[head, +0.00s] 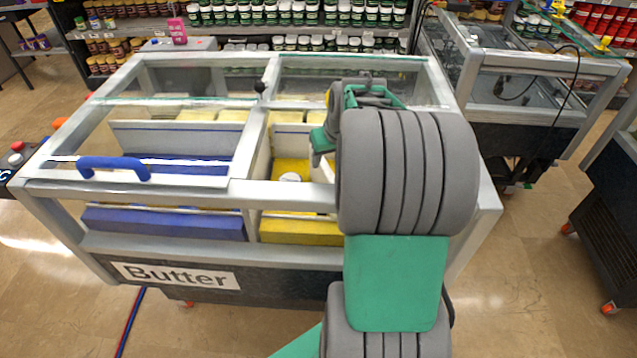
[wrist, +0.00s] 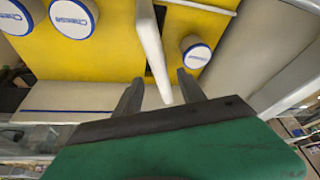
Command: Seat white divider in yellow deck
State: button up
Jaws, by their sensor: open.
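The white divider (wrist: 152,45) shows in the wrist view as a narrow white strip running from the top edge down to between my fingers. The yellow deck (wrist: 105,52) lies behind it. My gripper (wrist: 162,88) is open, with one dark finger on each side of the divider's near end. I see no clear finger contact, and I cannot tell whether the divider sits in the deck. In the head view, the yellow deck (head: 288,168) is in the right half of the case; my arm hides the fingers and most of that area.
Round white Cheese tubs (wrist: 72,17) stand left of the divider, and another tub (wrist: 195,50) is close on its right. The case (head: 225,182) has a metal frame, glass panels and a blue handle (head: 113,166). Its left half holds a blue deck (head: 165,222).

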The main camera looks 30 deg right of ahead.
aim_at(322, 171)
jog(key=p+x, duration=0.1)
jog(key=x, duration=0.7)
jog(key=shift+w+d+f+p, duration=0.15)
jog(key=shift+w+f+p, duration=0.1)
jog(key=shift+p, duration=0.1)
grip_shut()
